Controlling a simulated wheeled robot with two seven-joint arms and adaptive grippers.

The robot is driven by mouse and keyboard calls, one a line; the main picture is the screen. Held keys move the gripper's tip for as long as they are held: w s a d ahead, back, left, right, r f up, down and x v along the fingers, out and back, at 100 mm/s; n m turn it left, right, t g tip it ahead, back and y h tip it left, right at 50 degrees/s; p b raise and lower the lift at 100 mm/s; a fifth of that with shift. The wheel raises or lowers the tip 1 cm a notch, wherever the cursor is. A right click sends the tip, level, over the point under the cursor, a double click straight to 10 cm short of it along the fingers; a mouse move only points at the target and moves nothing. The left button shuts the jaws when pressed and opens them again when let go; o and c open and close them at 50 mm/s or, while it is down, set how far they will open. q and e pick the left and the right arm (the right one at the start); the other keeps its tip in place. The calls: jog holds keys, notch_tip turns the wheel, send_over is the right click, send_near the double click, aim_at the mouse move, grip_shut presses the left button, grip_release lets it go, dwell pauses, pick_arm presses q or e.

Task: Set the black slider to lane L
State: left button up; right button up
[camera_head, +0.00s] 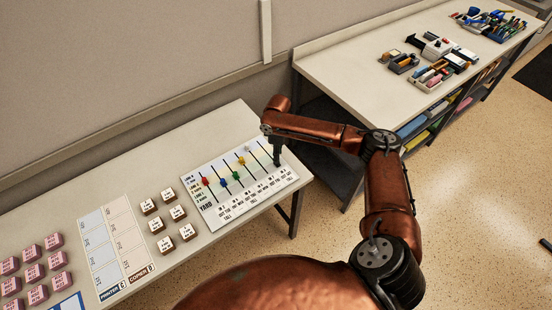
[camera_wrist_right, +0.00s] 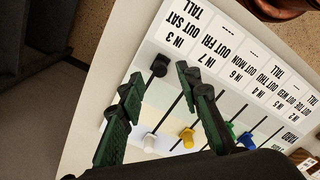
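The white slider board (camera_head: 240,204) lies on the near desk, with several coloured sliders on parallel black rods. The black slider (camera_wrist_right: 159,66) shows in the right wrist view at the rod end nearest the printed labels. In the head view my gripper hides it. My right gripper (camera_head: 277,162) points down at the board's right end. In the wrist view its green fingers (camera_wrist_right: 158,76) are open, one on each side of the black slider's rod, with the slider by the fingertips. Contact cannot be told. The lane marks are too small to read. My left gripper is not in view.
Brown-based blocks (camera_head: 169,219) and a printed card (camera_head: 113,248) lie left of the board. A second table (camera_head: 345,65) holds tools at the back right.

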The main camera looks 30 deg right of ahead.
notch_tip(320, 180, down, 3)
jog(key=shift+r, duration=0.1)
jog(key=shift+f, duration=0.5)
jog(key=c, duration=0.6)
grip_shut()
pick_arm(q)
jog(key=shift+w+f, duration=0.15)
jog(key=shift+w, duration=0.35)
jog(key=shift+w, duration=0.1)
